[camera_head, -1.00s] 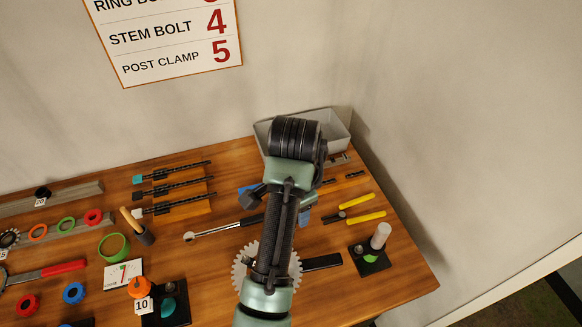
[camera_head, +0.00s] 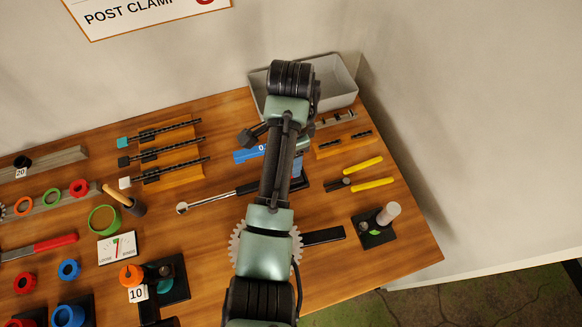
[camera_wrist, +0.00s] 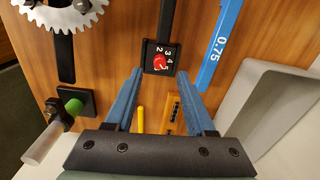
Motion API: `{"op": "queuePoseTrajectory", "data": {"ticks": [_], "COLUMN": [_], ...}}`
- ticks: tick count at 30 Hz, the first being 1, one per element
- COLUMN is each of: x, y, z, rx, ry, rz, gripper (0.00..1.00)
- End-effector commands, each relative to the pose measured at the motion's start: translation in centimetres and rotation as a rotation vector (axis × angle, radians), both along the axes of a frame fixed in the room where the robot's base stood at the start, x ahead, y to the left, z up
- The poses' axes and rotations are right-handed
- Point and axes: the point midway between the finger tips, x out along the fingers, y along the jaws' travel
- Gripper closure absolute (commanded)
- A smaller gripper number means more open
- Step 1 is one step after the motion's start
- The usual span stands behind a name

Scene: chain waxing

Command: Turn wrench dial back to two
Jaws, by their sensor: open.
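The wrench dial (camera_wrist: 149,66) is a black square block with a red knob (camera_wrist: 160,62) and white numbers 2 to 5 in the wrist view. Which number the knob marks is too small to tell. The dial sits on the end of the wrench's dark handle (camera_wrist: 166,18). My gripper (camera_wrist: 160,71) is open, its two blue fingers on either side of the dial's near edge, with nothing between them. In the head view the wrench's silver shaft (camera_head: 208,202) runs left from behind my arm, which hides most of the dial and my gripper.
A blue 0.75 gauge (camera_wrist: 219,45) lies right of the dial. Yellow-handled pliers (camera_head: 372,184), a grey bin (camera_head: 335,80), a toothed chainring (camera_wrist: 68,14) and a black stand with a white post (camera_head: 390,213) are nearby.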

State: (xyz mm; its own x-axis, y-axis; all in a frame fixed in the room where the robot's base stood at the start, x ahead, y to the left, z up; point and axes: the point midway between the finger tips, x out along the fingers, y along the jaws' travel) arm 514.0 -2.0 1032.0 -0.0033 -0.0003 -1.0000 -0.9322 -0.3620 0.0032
Motion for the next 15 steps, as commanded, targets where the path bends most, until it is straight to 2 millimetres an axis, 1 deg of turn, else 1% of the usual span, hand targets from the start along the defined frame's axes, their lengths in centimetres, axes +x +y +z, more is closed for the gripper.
{"op": "queuePoseTrajectory", "data": {"ticks": [3, 6, 10, 15], "x": [-0.1, 0.0, 0.0, 0.0], "y": [0.0, 0.1, 0.1, 0.0], "z": [-2.0, -3.5, -4.6, -5.1], "rx": [0.000, 0.002, 0.001, 0.001], "ry": [0.004, 0.002, 0.000, -0.002], "rz": [0.000, 0.001, 0.001, 0.001], "gripper": [0.45, 0.45, 0.45, 0.45]}}
